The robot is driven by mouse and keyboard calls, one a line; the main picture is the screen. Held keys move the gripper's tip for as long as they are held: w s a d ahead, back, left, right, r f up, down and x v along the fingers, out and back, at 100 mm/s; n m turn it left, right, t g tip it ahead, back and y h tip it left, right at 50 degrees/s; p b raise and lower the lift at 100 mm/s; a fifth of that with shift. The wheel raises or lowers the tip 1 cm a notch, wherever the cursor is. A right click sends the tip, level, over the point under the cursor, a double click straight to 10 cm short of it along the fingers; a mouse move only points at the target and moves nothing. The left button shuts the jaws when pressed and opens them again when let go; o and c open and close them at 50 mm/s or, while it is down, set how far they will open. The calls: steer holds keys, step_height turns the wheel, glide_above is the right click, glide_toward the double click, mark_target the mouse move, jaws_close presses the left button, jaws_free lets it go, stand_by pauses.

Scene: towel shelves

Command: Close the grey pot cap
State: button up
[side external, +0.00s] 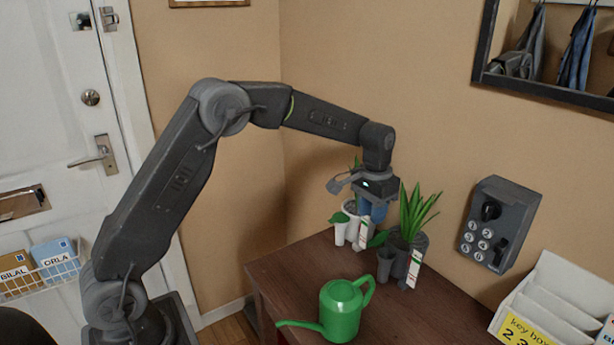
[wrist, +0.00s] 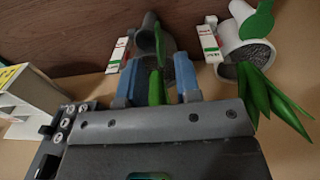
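The grey pot (side external: 400,253), with a spiky green plant, stands on the brown table and has a grey tube (side external: 386,263) on its side. A green leaf-shaped piece (side external: 378,238) shows near that tube; I cannot tell whether it is the cap. My gripper (side external: 373,207) is above the pots, to the left of the grey pot's plant. In the wrist view its two blue fingers (wrist: 160,80) are spread apart. A green leaf-like piece (wrist: 157,60) shows between them, and the grey pot (wrist: 170,45) is partly hidden behind.
A white pot (side external: 353,225), with a plant and a green leaf-shaped piece, stands close to the left. A green watering can (side external: 341,312) stands at the front. A key box (side external: 497,224) hangs on the wall; a white letter rack (side external: 560,303) is at the right.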

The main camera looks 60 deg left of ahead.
step_height(320, 180, up, 7)
steer(key=s+r+t, duration=0.1)
steer(key=s+r, duration=0.3)
steer(key=s, duration=0.5)
steer(key=s+d+r+t, duration=0.1)
steer(key=s+r, duration=0.3)
steer(key=s, duration=0.5)
steer(key=shift+s+d+t, duration=0.25)
steer(key=shift+s+t, duration=0.1)
steer(key=shift+t, duration=0.25)
steer(key=shift+w, duration=0.1)
steer(key=g+y, duration=0.2)
steer(key=g, duration=0.1)
glide_above(371, 241)
steer(key=d, duration=0.2)
step_height(371, 241, down, 9)
steer(key=f, duration=0.4)
steer(key=a+f, duration=0.1)
steer(key=f, duration=0.4)
steer(key=a+f, duration=0.1)
steer(key=f, duration=0.3)
steer(key=shift+f, duration=0.3)
